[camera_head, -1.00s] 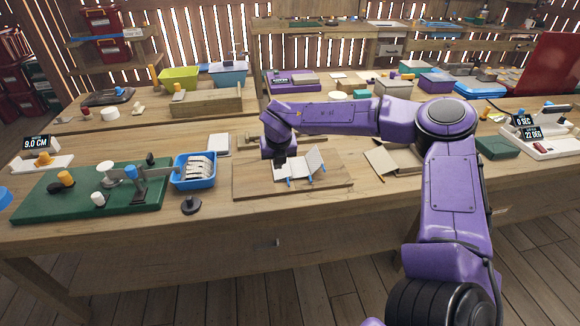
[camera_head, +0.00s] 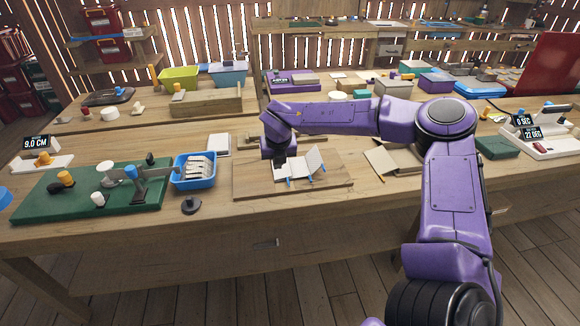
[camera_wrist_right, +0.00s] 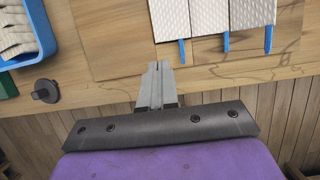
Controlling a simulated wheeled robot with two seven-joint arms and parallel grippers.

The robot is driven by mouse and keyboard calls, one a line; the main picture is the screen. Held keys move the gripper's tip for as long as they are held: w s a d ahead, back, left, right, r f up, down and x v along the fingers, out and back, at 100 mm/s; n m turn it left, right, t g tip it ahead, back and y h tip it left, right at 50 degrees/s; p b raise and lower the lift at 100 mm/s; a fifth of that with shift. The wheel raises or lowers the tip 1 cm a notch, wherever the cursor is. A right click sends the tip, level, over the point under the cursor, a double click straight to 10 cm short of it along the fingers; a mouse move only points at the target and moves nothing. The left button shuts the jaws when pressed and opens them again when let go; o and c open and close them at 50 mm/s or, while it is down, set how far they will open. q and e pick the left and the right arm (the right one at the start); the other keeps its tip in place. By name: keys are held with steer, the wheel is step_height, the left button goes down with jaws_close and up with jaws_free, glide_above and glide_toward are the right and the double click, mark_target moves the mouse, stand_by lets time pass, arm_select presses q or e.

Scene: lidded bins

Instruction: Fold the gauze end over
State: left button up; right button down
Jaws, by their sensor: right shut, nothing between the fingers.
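The white textured gauze (camera_head: 296,170) lies on a wooden board (camera_head: 250,181) on the bench. Its right part (camera_head: 315,160) stands tilted up, with blue strips at its front edge. The wrist view shows the gauze (camera_wrist_right: 197,22) at the top with several blue strips along its near edge. My right gripper (camera_head: 279,161) is over the left end of the gauze in the head view. In the wrist view its fingers (camera_wrist_right: 157,68) are shut and empty, apart from the gauze in the picture. Whether the fingertips touch anything is unclear. My left gripper is not in view.
A blue bin (camera_head: 195,171) with rolled pieces stands left of the board, also in the wrist view (camera_wrist_right: 30,35). A dark knob (camera_head: 190,205) sits in front of it. A green mat (camera_head: 60,199) with fixtures lies far left. Flat brown sheets (camera_head: 395,160) lie right of the board.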

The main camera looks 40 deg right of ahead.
steer(key=d, duration=0.2)
steer(key=s+d+p, duration=0.1)
steer(key=d, duration=0.1)
steer(key=shift+s, duration=0.1)
stand_by(0.3)
steer(key=shift+a, duration=0.15)
steer(key=shift+f, duration=0.15)
